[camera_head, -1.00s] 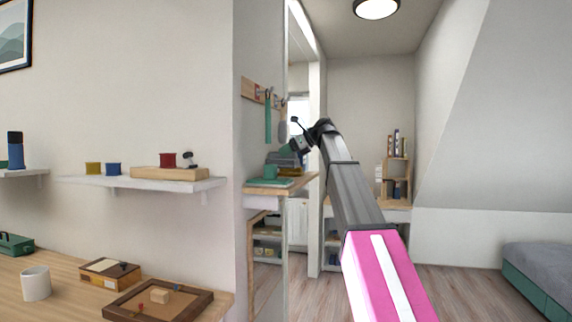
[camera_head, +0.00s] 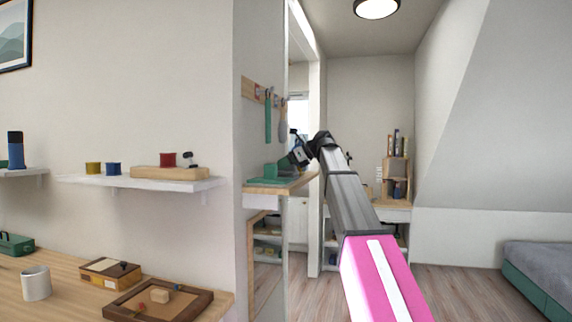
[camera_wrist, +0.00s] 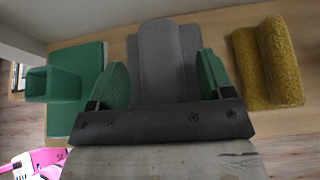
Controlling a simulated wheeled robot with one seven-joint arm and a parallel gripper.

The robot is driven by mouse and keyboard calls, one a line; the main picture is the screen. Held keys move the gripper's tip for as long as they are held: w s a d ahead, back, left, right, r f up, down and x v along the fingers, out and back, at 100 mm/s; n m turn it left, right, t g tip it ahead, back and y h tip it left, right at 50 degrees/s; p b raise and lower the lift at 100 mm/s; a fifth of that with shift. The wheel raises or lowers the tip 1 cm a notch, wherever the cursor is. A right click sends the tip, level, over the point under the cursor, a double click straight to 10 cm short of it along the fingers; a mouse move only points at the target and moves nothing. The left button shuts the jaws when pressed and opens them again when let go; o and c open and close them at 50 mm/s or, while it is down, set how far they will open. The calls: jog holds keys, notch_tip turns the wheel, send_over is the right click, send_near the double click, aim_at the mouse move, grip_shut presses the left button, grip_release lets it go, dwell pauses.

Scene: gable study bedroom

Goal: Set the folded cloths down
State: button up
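In the wrist view a grey folded cloth (camera_wrist: 165,50) lies between the two green fingers of my gripper (camera_wrist: 163,72). A mustard-yellow folded cloth (camera_wrist: 280,60) lies on the wooden shelf just right of the right finger, outside my grip. In the head view my gripper (camera_head: 299,156) is at the wooden shelf (camera_head: 310,178), and I cannot make out either cloth there. Whether the grey cloth touches the shelf is unclear.
A green flat item (camera_wrist: 88,122) with a green open-topped holder (camera_wrist: 52,84) on it is left of the grey cloth. Tools hang from a wall rail (camera_head: 253,89) above the shelf. A wooden desk with a mug (camera_head: 36,284) and trays is at front left.

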jog(key=shift+r, duration=0.25)
jog(key=v, duration=1.2)
jog(key=shift+f, duration=0.1)
